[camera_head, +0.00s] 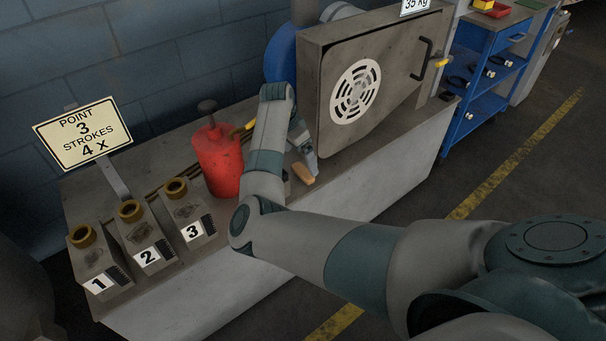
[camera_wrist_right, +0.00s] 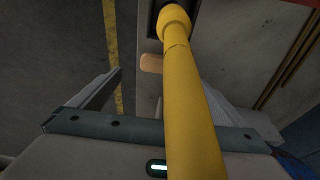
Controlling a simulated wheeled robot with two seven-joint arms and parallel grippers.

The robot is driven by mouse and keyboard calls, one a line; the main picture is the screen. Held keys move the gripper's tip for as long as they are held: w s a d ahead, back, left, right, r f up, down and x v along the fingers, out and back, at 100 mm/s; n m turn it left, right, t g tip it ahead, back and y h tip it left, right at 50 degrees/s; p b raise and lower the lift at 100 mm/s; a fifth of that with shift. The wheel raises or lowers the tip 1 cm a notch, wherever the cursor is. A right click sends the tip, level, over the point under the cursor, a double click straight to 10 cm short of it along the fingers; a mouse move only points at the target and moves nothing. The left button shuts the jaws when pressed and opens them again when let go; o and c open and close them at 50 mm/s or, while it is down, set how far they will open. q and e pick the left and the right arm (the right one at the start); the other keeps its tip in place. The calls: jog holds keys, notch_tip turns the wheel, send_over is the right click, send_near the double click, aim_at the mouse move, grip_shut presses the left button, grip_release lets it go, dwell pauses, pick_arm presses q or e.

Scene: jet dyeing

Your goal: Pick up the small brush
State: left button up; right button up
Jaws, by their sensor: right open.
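The small brush shows as a short tan wooden piece (camera_head: 302,172) at the front edge of the bench, below the machine door. In the right wrist view the tan piece (camera_wrist_right: 151,62) lies beyond and between my spread fingers, partly covered by a yellow rod. My right gripper (camera_head: 303,160) points down just behind the brush in the head view. It also shows in the right wrist view (camera_wrist_right: 160,80), open, with no visible hold on the brush. Any bristles are hidden or too small to tell. My left gripper is out of view.
A yellow rod (camera_wrist_right: 184,95) crosses close to the wrist camera. A red can (camera_head: 218,160) stands left of my arm. Numbered blocks (camera_head: 149,240) with brass rings stand at the left. The grey machine door (camera_head: 400,65) rises behind the gripper. Open floor (camera_head: 490,160) lies right.

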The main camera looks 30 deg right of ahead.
aim_at(303, 171)
jog(key=shift+x, duration=0.95)
jog(key=shift+w+a+x, duration=0.1)
jog(key=shift+w+x, duration=0.05)
jog(key=shift+x, duration=1.15)
jog(key=shift+w+a+x, duration=0.1)
jog(key=shift+w+x, duration=0.05)
jog(key=shift+x, duration=1.1)
jog(key=c, duration=1.2)
